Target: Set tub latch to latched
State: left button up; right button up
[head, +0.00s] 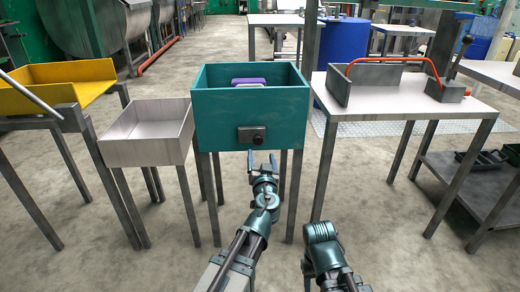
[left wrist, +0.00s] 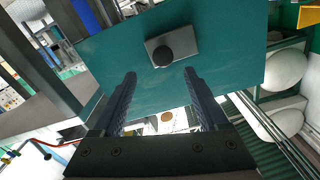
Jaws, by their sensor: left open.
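The teal tub (head: 222,108) stands on dark legs in the middle of the head view. Its latch (head: 251,135), a dark plate with a round black knob, is on the tub's front face. The latch also shows in the left wrist view (left wrist: 184,44), with the knob (left wrist: 163,57) left of the plate's middle. My left gripper (head: 262,160) is open and empty, just below the latch in the head view. In the left wrist view its fingers (left wrist: 159,74) point at the tub front, apart from the knob. My right arm shows at the bottom, without visible fingers.
A purple and white item (head: 248,81) lies in the tub. A pale tray (head: 150,151) and a yellow tray (head: 75,72) stand left. A table (head: 400,104) with an orange-red bar (head: 392,60) and a lever (head: 458,58) stands right. The floor in front is free.

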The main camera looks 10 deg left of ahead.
pick_arm(q)
jog(key=shift+v, duration=1.85)
jog(key=s+f+g+p, duration=0.3)
jog(key=s+f+g, duration=0.8)
jog(key=f, duration=0.2)
jog(key=s+d+f+m+g+h+p, duration=0.1)
jog(key=s+d+f+m+g+h, duration=0.2)
jog(key=s, duration=0.4)
jog(key=s+d+f+m+g+h, duration=0.1)
jog(key=s+d+f+g, duration=0.1)
jog(key=s+d+g, duration=0.3)
notch_tip(320, 180, up, 38)
jog(key=s+t+p, duration=0.1)
jog(key=p, duration=3.6)
jog(key=shift+d+p, duration=0.25)
jog(key=shift+p, duration=0.15)
